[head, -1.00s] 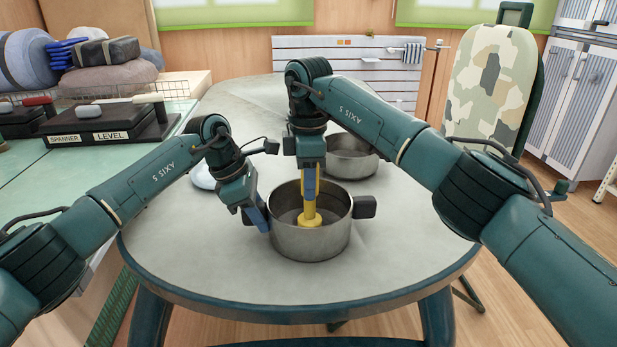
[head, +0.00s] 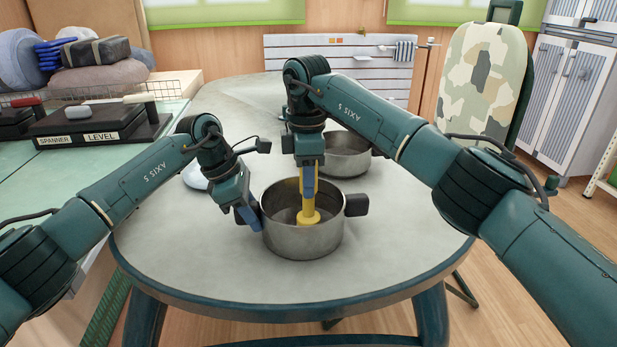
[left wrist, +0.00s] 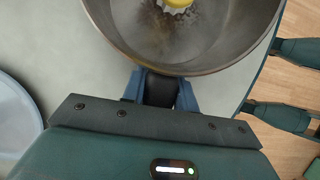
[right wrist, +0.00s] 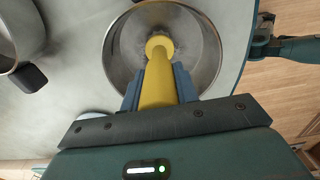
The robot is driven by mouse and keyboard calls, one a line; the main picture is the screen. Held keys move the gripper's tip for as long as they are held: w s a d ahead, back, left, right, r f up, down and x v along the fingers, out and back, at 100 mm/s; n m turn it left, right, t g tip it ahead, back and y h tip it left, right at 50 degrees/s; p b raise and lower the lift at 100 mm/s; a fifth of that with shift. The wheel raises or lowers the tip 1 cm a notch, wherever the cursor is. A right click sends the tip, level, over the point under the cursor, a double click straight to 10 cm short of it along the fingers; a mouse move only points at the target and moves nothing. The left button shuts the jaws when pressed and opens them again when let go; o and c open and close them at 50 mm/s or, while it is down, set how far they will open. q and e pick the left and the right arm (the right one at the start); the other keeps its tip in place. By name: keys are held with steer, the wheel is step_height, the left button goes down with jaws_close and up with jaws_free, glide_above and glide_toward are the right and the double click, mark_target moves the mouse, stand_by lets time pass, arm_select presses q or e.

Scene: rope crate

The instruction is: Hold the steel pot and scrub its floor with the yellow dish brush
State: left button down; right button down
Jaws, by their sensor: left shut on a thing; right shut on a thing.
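The steel pot (head: 300,243) stands upright near the front of the round table, with a dark handle on each side. Brownish marks show inside it in the left wrist view (left wrist: 122,32). My left gripper (head: 250,217) is shut on the pot's left handle (left wrist: 161,88). My right gripper (head: 308,182) is above the pot, shut on the upright handle of the yellow dish brush (head: 308,217). The brush also shows in the right wrist view (right wrist: 158,75). Its head is down inside the pot, at the floor; pale bristles show beneath it in the left wrist view.
A second steel pot (head: 347,163) stands behind, partly hidden by my right arm. A pale dish (head: 194,177) lies behind my left gripper. The round table (head: 200,255) is clear at the front. A bench with a labelled tool rack (head: 100,137) stands at left.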

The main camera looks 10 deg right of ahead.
steer(key=shift+a+f, duration=0.15)
steer(key=shift+a, duration=0.85)
steer(key=shift+s+a+r, duration=0.1)
steer(key=shift+a+r, duration=0.05)
steer(key=shift+r, duration=0.05)
step_height(320, 180, up, 12)
steer(key=shift+d, duration=0.25)
stand_by(0.4)
steer(key=shift+d, duration=0.2)
stand_by(0.8)
steer(key=shift+d, duration=0.15)
steer(key=shift+f, duration=0.15)
steer(key=shift+f, duration=5.3)
steer(key=shift+f, duration=0.65)
